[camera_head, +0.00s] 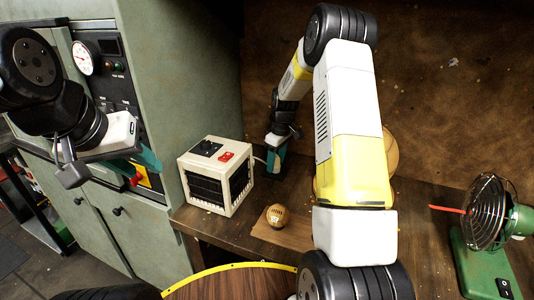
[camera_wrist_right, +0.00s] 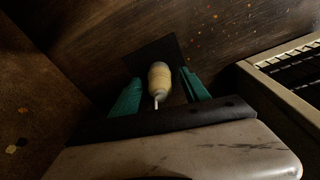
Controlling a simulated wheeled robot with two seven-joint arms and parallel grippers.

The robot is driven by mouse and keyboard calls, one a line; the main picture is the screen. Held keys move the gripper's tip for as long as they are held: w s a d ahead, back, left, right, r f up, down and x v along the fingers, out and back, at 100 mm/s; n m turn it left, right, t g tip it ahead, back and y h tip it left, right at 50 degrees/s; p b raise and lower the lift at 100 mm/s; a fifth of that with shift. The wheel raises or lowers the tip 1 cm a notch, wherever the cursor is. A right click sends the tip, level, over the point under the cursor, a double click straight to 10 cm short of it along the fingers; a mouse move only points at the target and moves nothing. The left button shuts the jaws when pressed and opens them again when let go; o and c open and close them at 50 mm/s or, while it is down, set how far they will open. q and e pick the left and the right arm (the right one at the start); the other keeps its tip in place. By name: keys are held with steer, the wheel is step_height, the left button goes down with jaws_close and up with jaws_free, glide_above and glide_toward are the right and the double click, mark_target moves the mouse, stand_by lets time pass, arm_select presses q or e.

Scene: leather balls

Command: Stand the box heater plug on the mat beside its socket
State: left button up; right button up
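The box heater (camera_head: 215,175) is a cream box with black grilles and a red switch on top, standing on the wooden bench. My right gripper (camera_head: 275,158) points down just behind and right of it. In the right wrist view, the cream plug (camera_wrist_right: 159,80) with a thin pale cord end lies between the teal fingers (camera_wrist_right: 161,86). Dark gaps show on both sides, so the fingers look open around it. A dark mat (camera_wrist_right: 152,52) lies beyond the plug. The socket cannot be made out. My left gripper (camera_head: 130,160) is by the cabinet, its finger opening unclear.
A brown ball (camera_head: 277,216) sits on a board in front of the heater. A green fan (camera_head: 490,225) stands at the right. The green cabinet (camera_head: 180,80) with a gauge (camera_head: 83,58) is on the left. The heater edge (camera_wrist_right: 285,75) is close to the right gripper.

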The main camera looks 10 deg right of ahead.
step_height(320, 180, up, 12)
steer(key=s+d, duration=0.1)
stand_by(0.5)
steer(key=shift+r, duration=0.15)
